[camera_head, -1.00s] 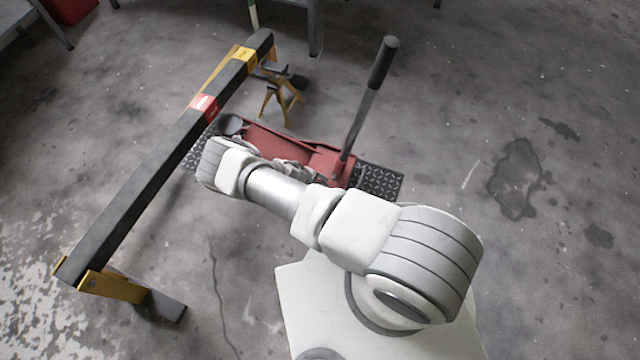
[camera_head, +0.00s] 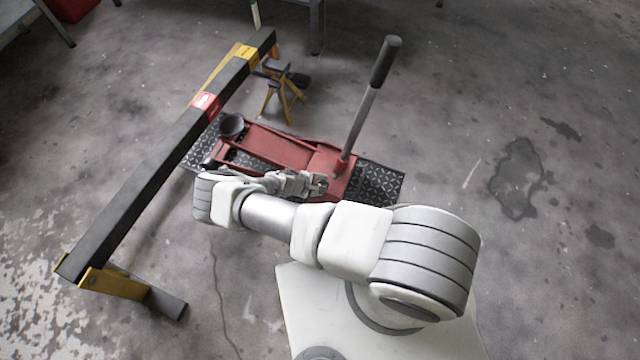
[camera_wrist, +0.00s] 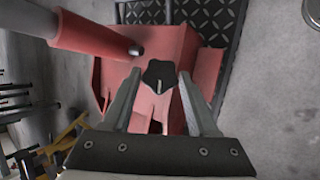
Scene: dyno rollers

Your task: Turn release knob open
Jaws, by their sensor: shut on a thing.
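The red floor jack (camera_head: 275,147) lies on a black tread-plate mat, with its handle (camera_head: 366,108) slanting up. The black star-shaped release knob (camera_wrist: 160,75) is on the jack's red end (camera_wrist: 178,48) in the wrist view. My gripper (camera_wrist: 160,77) is shut on the knob, one finger on each side of it. A pale mark shows on the knob's lower part. In the head view my gripper (camera_head: 318,184) reaches the jack's right end, near the handle base, and the knob cannot be made out there.
The jack's red handle socket (camera_wrist: 90,35) passes close to the left finger in the wrist view. A long black beam (camera_head: 160,165) on yellow feet stands left of the jack. A yellow jack stand (camera_head: 283,95) is behind it. The floor at right is clear.

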